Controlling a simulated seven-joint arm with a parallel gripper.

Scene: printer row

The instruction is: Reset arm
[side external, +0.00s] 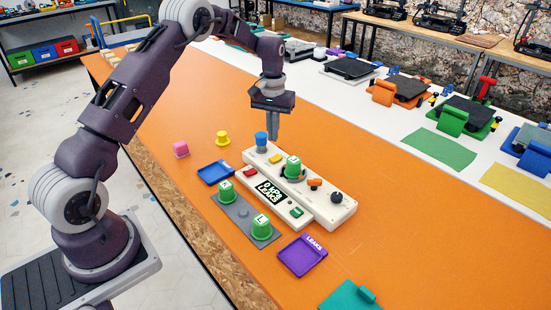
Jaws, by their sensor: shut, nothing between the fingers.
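My gripper (272,134) is shut and empty, pointing down above the orange table (400,215). It is just above or behind the blue knob (261,140) at the far left end of a cream panel (330,205); I cannot tell whether they touch. The panel carries a green cap (292,166), an orange switch (315,183), a black dial (336,197) and a small black label. My arm (135,95) reaches over from the left.
A grey strip (243,216) holds green lettered caps (226,191). Blue (214,173) and purple (300,256) trays, a pink block (181,149) and a yellow cap (222,138) lie nearby. Coloured printers (465,115) line the white table behind.

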